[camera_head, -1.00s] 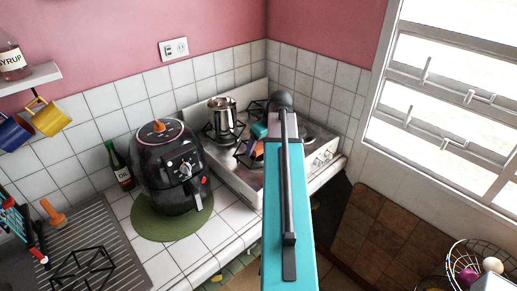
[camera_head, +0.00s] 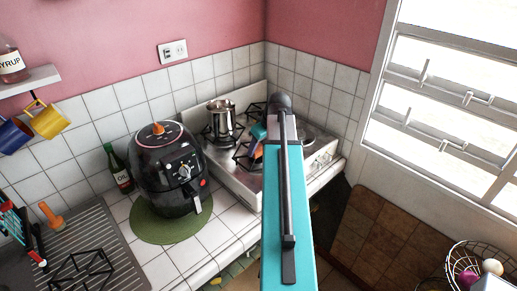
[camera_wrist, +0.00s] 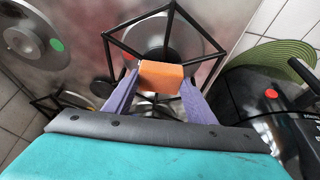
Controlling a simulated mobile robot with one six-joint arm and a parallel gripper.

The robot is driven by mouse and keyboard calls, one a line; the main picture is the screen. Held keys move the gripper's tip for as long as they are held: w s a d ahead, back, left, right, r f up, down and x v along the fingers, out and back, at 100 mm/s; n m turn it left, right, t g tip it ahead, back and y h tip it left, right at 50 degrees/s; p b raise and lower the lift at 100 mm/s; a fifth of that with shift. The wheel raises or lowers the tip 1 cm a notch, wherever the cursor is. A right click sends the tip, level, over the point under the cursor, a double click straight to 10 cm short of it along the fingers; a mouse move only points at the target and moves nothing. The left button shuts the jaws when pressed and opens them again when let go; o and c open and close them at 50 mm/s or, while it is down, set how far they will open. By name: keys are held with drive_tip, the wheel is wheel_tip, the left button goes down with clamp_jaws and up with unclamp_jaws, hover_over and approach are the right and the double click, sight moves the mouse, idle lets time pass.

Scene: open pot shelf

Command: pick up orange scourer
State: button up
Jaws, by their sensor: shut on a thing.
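The orange scourer (camera_wrist: 166,77) is a small block held between the two purple fingers of my gripper (camera_wrist: 161,84) in the wrist view. The fingers touch its left and right sides. It appears in front of a black burner grate, and I cannot tell its exact height above the hob. In the head view the scourer (camera_head: 259,152) is a small orange patch below the teal body of my gripper (camera_head: 254,155), over the stove. My arm hides part of the stove to the right.
The stove (camera_head: 233,178) stands in the corner, with a metal moka pot (camera_head: 222,119) on a back burner. A black air fryer (camera_head: 171,172) sits on a green mat (camera_head: 154,228) left of it, near an oil bottle (camera_head: 119,168). Tiled walls close off the back.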

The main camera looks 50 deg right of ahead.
sight(259, 149)
drive_tip(key=shift+r+b, duration=1.15)
drive_tip(key=shift+r, duration=0.5)
drive_tip(key=s+a+r+b, duration=0.1)
drive_tip(key=s+a+b, duration=0.6)
drive_tip(key=s+b, duration=0.3)
drive_tip(key=shift+s+a+r+b, duration=0.2)
drive_tip(key=shift+s+a+b, duration=0.15)
drive_tip(key=shift+s, duration=1.5)
drive_tip(key=shift+s+a, duration=0.1)
drive_tip(key=shift+a, duration=0.05)
